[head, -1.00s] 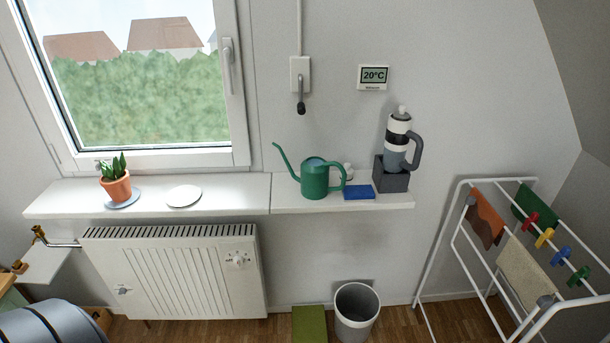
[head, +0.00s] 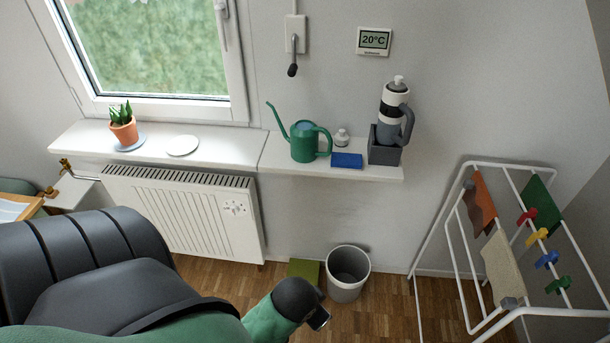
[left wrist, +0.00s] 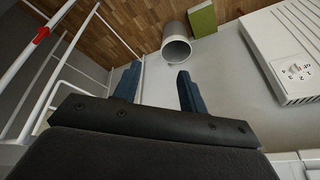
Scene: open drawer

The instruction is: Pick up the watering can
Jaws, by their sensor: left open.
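The green watering can (head: 304,142) stands upright on the white windowsill shelf (head: 240,148). Its long spout points up and left, and its handle is on the right. It does not show in the left wrist view. My left arm reaches in from the lower left of the head view, below and in front of the shelf, well apart from the can. My left gripper (left wrist: 157,86) shows in the left wrist view with two blue-grey fingers spread apart and nothing between them. My right gripper is in neither view.
A white plate (head: 183,146) and potted plant (head: 123,128) stand left. Below are a radiator (head: 185,205), bin (head: 348,275) and drying rack (head: 451,230).

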